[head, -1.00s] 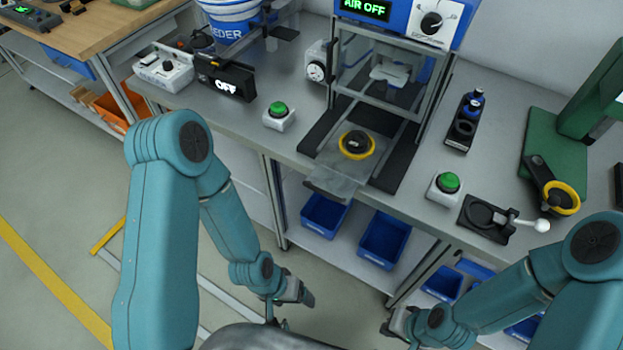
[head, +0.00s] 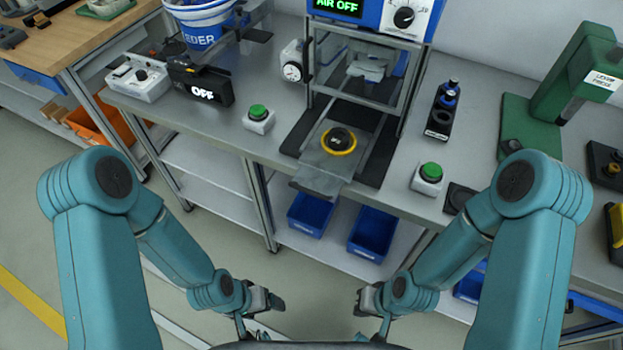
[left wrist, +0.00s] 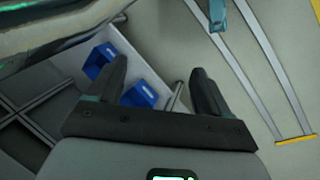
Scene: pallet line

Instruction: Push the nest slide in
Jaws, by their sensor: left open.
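The nest slide (head: 318,180) is a grey metal plate drawn out toward me from under the press frame, its front lip past the bench edge. A dark round part in a yellow ring (head: 339,141) sits on it. My left gripper (head: 277,302) is low in front of the bench, apart from the slide. In the left wrist view its two dark fingers (left wrist: 160,95) are spread with nothing between them. My right gripper (head: 360,300) is also low in front of the bench; its finger gap is too small to judge.
The press frame (head: 405,85) stands behind the slide under a blue box reading AIR OFF. Green buttons flank it, left (head: 258,113) and right (head: 431,172). A black bottle rack (head: 441,115) stands to the right. Blue bins (head: 310,214) sit on the shelf below.

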